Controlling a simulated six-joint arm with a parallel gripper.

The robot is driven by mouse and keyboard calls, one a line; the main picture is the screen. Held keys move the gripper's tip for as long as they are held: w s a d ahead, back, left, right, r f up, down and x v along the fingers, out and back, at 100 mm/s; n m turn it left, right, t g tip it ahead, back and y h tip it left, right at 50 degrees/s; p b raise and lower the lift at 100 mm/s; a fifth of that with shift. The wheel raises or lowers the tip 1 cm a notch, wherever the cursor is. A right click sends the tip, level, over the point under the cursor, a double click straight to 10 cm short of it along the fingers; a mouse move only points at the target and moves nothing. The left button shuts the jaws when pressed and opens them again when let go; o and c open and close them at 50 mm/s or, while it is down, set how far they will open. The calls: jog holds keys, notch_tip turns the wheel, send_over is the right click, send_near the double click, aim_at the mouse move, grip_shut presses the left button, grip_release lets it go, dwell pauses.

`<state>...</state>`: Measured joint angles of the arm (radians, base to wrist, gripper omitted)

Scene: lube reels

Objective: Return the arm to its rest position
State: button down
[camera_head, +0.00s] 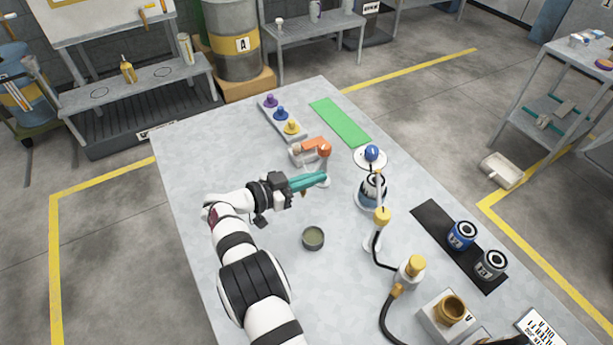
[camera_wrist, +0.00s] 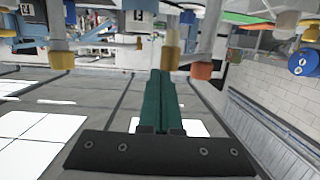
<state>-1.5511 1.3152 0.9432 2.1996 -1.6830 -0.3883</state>
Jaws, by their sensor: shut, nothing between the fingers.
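My gripper (camera_head: 324,179) has teal fingers and is shut and empty. In the head view it is above the middle of the grey table (camera_head: 190,180), pointing right, with its tips close in the picture to a stand with an orange-red top (camera_head: 324,150). I cannot tell whether they touch. The wrist view shows the closed teal fingers (camera_wrist: 160,85) pointing up the picture, with nothing between them. My white and black arm reaches in from the bottom of the head view, bent at the elbow.
A small dark cup (camera_head: 313,238) stands right of my arm. A stand with a blue knob (camera_head: 372,153), a yellow-capped hose fitting (camera_head: 412,267) and blue (camera_head: 462,235) and grey (camera_head: 491,263) cans are on the right. A tray of coloured knobs (camera_head: 275,125) and a green mat (camera_head: 340,122) lie at the back. The table's left side is clear.

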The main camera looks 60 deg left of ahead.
jog(key=shift+s+a+r, duration=0.25)
jog(key=shift+s+a, duration=0.4)
jog(key=shift+s, duration=0.25)
jog(key=w+r+m+g+y, duration=0.1)
jog(key=w+r+y, duration=0.1)
jog(key=w+r, duration=0.5)
jog(key=w+r+m+y, duration=0.15)
jog(key=w+r, duration=0.35)
jog(key=w, duration=0.5)
jog(key=w+d+r+n+g+y, duration=0.1)
jog(key=w+d+r+g+y, duration=0.1)
jog(key=w+d+r, duration=0.35)
jog(key=w+d+r+n+g+y, duration=0.1)
jog(key=w+d+r+g+y, duration=0.15)
jog(key=d, duration=0.55)
jog(key=s+d+f+g+h, duration=0.1)
jog(key=s+d+g+h, duration=0.15)
jog(key=s+d, duration=0.6)
jog(key=s+d+f+g+h, duration=0.1)
jog(key=s+d+f+g, duration=0.2)
jog(key=d, duration=1.1)
jog(key=s+d+f+m+g+h, duration=0.1)
jog(key=s+d+f+m+g, duration=0.1)
jog(key=s+d, duration=0.6)
jog(key=s+d+f+m+g+h, duration=0.2)
jog(key=s+d, duration=0.6)
jog(key=s, duration=0.6)
jog(key=shift+f+m+g, duration=0.5)
jog(key=shift+f+m, duration=0.25)
